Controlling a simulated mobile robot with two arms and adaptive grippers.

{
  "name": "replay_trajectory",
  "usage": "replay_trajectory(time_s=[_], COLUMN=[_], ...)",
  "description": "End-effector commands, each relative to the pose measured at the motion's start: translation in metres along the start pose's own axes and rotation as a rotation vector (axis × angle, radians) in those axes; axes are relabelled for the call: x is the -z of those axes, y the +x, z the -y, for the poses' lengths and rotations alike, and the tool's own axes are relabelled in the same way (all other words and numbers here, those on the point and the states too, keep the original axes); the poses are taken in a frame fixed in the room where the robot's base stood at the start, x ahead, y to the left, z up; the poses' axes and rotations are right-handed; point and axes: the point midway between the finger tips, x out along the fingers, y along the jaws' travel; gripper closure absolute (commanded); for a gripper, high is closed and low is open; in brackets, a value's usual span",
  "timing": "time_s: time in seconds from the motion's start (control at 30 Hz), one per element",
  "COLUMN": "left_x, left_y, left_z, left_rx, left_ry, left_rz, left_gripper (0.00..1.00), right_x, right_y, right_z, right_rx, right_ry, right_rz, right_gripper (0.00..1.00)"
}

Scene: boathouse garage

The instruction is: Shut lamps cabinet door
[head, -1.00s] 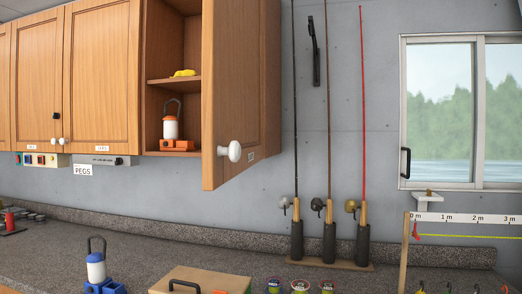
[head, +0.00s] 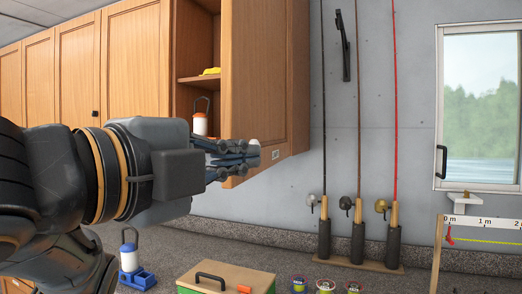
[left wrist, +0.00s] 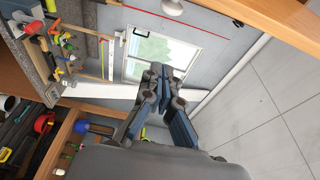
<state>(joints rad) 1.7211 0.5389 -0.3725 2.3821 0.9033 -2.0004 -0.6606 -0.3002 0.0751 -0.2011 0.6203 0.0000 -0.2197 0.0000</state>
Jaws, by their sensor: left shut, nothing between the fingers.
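The lamps cabinet door (head: 268,60) is a wooden panel standing wide open, its outer face towards me. Its white knob (head: 254,147) shows just beyond my left fingertips, and also at the top of the left wrist view (left wrist: 172,7). My left gripper (head: 252,155) is shut and empty, in front of the lower part of the door near the knob; whether it touches is unclear. In the open cabinet (head: 203,80), a yellow item (head: 211,71) lies on the shelf and a white lantern (head: 200,124) stands below, partly hidden by my arm. My right gripper is out of view.
Closed wooden cabinet doors (head: 75,75) continue left. Fishing rods (head: 358,235) stand against the wall right of the door. On the counter (head: 215,240) below are a blue-based lantern (head: 130,262), a wooden-lidded box (head: 226,278) and small tubs (head: 325,286).

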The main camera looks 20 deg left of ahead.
Motion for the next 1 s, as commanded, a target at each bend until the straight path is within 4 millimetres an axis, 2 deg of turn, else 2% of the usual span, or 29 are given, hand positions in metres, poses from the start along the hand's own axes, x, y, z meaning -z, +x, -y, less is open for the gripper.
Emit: replay_trajectory(time_s=[0.17,0.6,0.7,0.8,1.0], left_x=[0.001,-0.002,-0.020,-0.030,-0.038], left_y=[0.014,0.102,0.092,0.089,0.085], left_z=[0.001,0.002,0.003,0.002,0.001], left_rx=[-0.004,-0.003,0.002,0.000,0.001], left_ry=[0.003,0.001,0.001,0.001,0.003], left_rz=[0.000,0.003,0.005,0.003,0.001], left_gripper=[1.00,1.00,1.00,1.00,1.00], right_x=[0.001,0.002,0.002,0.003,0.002], right_y=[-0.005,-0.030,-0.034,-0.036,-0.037], right_z=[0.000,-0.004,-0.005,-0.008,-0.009], right_rx=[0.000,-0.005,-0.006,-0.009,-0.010], right_ry=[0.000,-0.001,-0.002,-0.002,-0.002], right_rz=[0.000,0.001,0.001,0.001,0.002], right_gripper=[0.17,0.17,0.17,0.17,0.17])
